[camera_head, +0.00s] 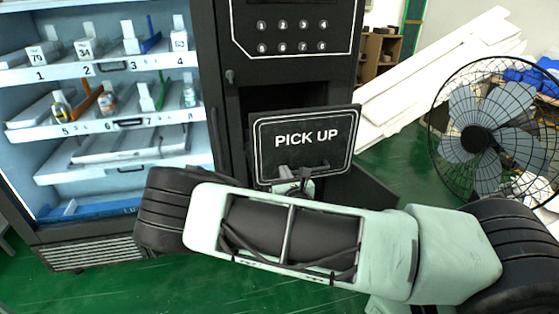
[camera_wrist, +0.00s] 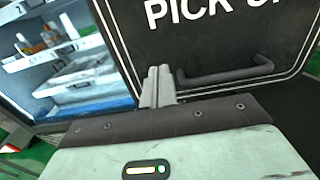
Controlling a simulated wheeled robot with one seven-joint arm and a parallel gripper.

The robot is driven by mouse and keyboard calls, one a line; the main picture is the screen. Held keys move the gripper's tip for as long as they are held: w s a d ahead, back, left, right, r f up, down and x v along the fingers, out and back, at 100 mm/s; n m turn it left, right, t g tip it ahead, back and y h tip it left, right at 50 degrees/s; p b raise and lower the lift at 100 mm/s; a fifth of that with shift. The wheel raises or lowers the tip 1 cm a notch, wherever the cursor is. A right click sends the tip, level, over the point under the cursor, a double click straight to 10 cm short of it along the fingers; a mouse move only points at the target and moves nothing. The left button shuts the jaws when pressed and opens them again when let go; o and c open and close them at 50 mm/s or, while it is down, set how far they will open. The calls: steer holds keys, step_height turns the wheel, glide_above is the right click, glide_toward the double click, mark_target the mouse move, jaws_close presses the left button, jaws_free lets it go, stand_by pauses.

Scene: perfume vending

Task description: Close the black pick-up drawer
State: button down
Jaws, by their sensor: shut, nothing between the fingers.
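The black pick-up drawer (camera_head: 268,147) has a white outline and the words "PICK UP" on its front panel. It sits below the keypad in the head view, and its panel stands out from the machine with a dark opening showing above it. In the wrist view the drawer front (camera_wrist: 195,42) fills the upper right, with a dark bar handle (camera_wrist: 228,75) low on it. My gripper (camera_wrist: 160,75) is shut and empty, its fingertips at the panel just left of the handle. I cannot tell whether they touch. In the head view my arm partly hides the gripper (camera_head: 304,178).
The vending machine's lit shelves (camera_head: 105,125) with small bottles are at the left. A keypad (camera_head: 292,36) is above the drawer. A round fan (camera_head: 490,125) and white boards (camera_head: 440,70) stand at the right. Green floor shows between the machine and the fan.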

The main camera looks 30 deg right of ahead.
mark_target(278, 157)
steer(key=p+x, duration=0.1)
steer(key=x, duration=0.5)
steer(key=shift+f, duration=0.1)
steer(key=shift+w, duration=0.15)
